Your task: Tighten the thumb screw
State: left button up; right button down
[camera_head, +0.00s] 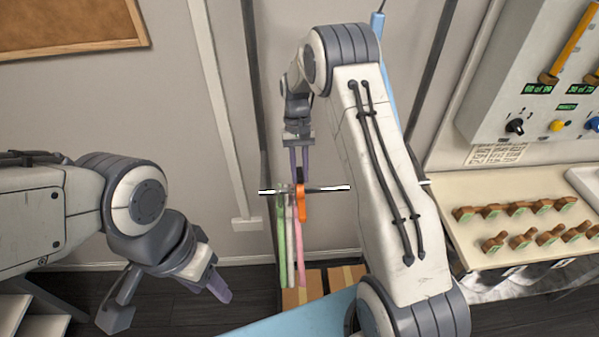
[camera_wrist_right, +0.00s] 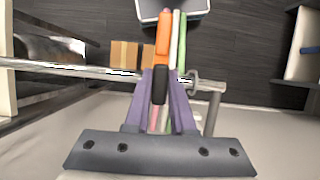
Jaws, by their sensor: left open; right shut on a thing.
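My right gripper (camera_head: 300,178) reaches down to the garment rail (camera_head: 328,188). It is shut on an orange-and-black piece (camera_head: 301,203) at the rail. In the right wrist view, the black end of this piece (camera_wrist_right: 160,86) lies between my purple fingers, and its orange part points away from me. I cannot tell for sure whether it is the thumb screw; no other screw shows clearly. Green (camera_head: 281,245) and pink (camera_head: 299,250) strips hang below the rail beside it. My left gripper (camera_head: 222,292) is open and empty, low at the left, apart from the rail.
A table (camera_head: 450,192) with several wooden-handled stamps stands at the right, below a wall panel (camera_head: 535,95) with knobs. Brown boxes (camera_head: 310,284) stand on the floor below the rail. A light blue surface (camera_head: 300,318) lies in front. Dark floor is free between left gripper and boxes.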

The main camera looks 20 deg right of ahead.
jog(key=shift+w+r+m, duration=0.1)
jog(key=shift+r+m, duration=0.05)
jog(key=shift+m, duration=0.15)
jog(key=c, duration=0.8)
grip_release()
jog(key=shift+o, duration=0.2)
jog(key=shift+w+r, duration=0.15)
jog(key=shift+r, duration=0.1)
jog(key=b+v, duration=0.3)
jog(key=v, duration=0.6)
jog(key=shift+r, duration=0.4)
jog(key=shift+d, duration=0.15)
